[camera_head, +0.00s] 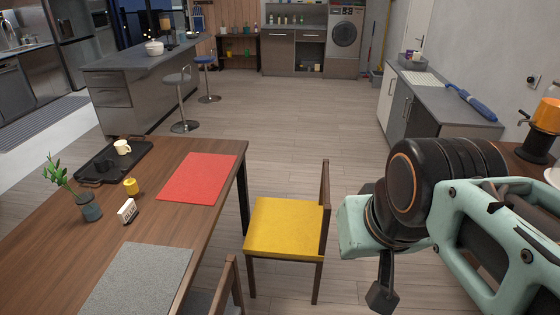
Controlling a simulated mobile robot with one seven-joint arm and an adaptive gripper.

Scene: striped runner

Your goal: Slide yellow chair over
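The yellow chair (286,228) stands upright on the wood floor just right of the dining table (140,209). It has a yellow seat, dark wooden legs and a dark wooden back on its right side. The seat's left edge is close to the table's right edge. My arm comes in from the right side. My gripper (382,297) hangs at the arm's lower end, right of the chair and apart from it in the picture. Only a dark part of it shows, so its fingers and opening cannot be made out.
A second chair (227,288) is at the table's near right corner. The table bears a red mat (198,178), a grey mat (138,279), a black tray (113,163) and a plant (88,206). A grey-topped cabinet (434,107) stands right. Floor beyond the yellow chair is clear.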

